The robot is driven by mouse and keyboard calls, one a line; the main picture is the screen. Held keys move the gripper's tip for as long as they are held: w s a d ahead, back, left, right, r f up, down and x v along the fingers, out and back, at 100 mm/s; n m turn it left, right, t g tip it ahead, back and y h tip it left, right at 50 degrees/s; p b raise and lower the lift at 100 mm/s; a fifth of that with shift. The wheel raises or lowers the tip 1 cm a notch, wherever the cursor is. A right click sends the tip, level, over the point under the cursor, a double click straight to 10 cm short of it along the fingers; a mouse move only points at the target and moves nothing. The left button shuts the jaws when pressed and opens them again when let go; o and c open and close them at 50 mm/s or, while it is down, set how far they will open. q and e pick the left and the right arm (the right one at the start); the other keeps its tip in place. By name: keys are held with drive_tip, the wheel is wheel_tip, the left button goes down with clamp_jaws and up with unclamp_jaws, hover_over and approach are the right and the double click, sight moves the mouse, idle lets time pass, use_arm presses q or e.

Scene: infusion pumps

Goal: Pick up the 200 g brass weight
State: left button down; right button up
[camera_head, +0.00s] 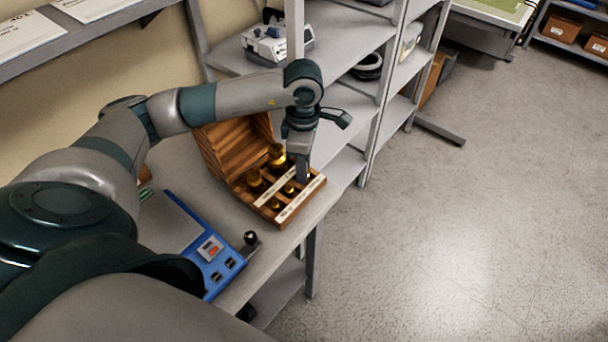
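An open wooden case (314,184) with a raised slatted lid (232,148) stands near the front edge of the bench. Several brass weights sit in it: a larger one (276,154) at the back, another (254,179) at the left, and small ones (275,203) toward the front. Two pale label strips run across it, too small to read, so I cannot tell which weight is the 200 g one. My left gripper (303,178) points down over the right part of the case, beside the weights. Its finger gap is not visible. My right gripper is out of view.
A blue scale (216,254) with a grey pan stands left of the case, with a black-knobbed object (251,239) by it. A metal shelf rack (345,98) rises close behind the gripper. Open floor (460,220) lies to the right.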

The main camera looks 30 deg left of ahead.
use_arm(q)
drive_tip(key=shift+r, duration=0.1)
drive_tip(key=shift+r+p, duration=0.3)
drive_tip(key=shift+r, duration=0.25)
drive_tip(key=r, duration=0.1)
drive_tip(key=r+p, duration=0.1)
drive_tip(key=r, duration=0.1)
drive_tip(key=shift+w+d+r, duration=0.2)
drive_tip(key=shift+d+r, duration=0.05)
drive_tip(key=shift+d, duration=0.1)
drive_tip(key=w+d+r+p, duration=0.1)
drive_tip(key=w+d+r, duration=0.4)
drive_tip(key=d, duration=0.4)
drive_tip(key=shift+d+r, duration=0.4)
drive_tip(key=shift+r, duration=0.25)
